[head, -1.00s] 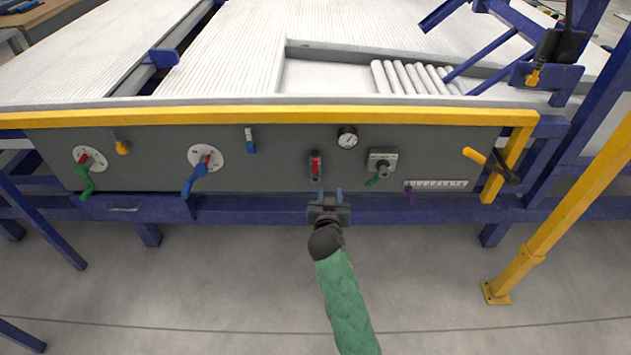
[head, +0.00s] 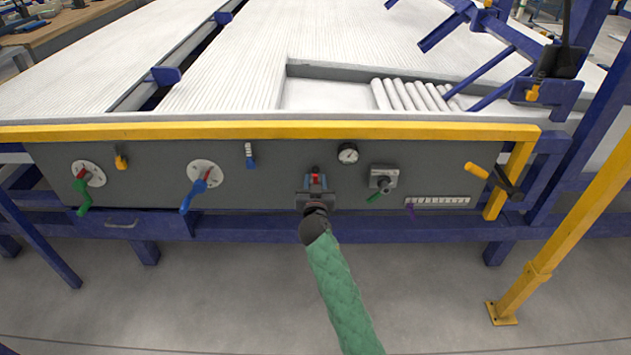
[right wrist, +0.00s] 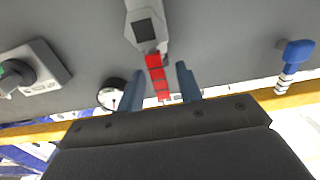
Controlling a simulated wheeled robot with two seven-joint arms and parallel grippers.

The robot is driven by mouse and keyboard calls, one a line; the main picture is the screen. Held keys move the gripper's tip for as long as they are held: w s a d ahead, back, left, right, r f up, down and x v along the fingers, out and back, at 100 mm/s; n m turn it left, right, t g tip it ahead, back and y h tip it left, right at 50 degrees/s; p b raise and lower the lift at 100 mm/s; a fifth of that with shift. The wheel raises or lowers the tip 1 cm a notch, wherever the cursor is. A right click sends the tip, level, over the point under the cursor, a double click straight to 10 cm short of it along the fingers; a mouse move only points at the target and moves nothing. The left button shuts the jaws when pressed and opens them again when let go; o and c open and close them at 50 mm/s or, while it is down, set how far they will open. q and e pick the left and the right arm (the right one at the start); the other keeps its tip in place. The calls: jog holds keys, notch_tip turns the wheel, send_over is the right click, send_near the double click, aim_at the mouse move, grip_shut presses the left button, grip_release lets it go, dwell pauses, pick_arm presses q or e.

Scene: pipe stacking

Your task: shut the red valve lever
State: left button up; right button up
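The red valve lever (head: 316,177) is mounted on the grey panel (head: 275,185), left of and below the round gauge. My right gripper (head: 315,184) is in front of it, with one blue finger on each side of the lever. In the right wrist view the red lever (right wrist: 157,77) lies between the two open fingers (right wrist: 158,86), with gaps on both sides. The lever's grey body (right wrist: 146,25) shows above it there. The gripper hides the lower part of the lever in the head view. My left gripper is not in view.
On the panel are a gauge (head: 348,153), a grey switch box (head: 383,177), a blue-handled valve (head: 200,180), a green-handled valve (head: 85,185) and a small blue lever (head: 250,157). A yellow rail (head: 260,130) runs along the panel's top. A yellow post (head: 560,235) stands at right.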

jog(key=shift+w, duration=0.3)
jog(key=shift+c, duration=0.2)
grip_shut()
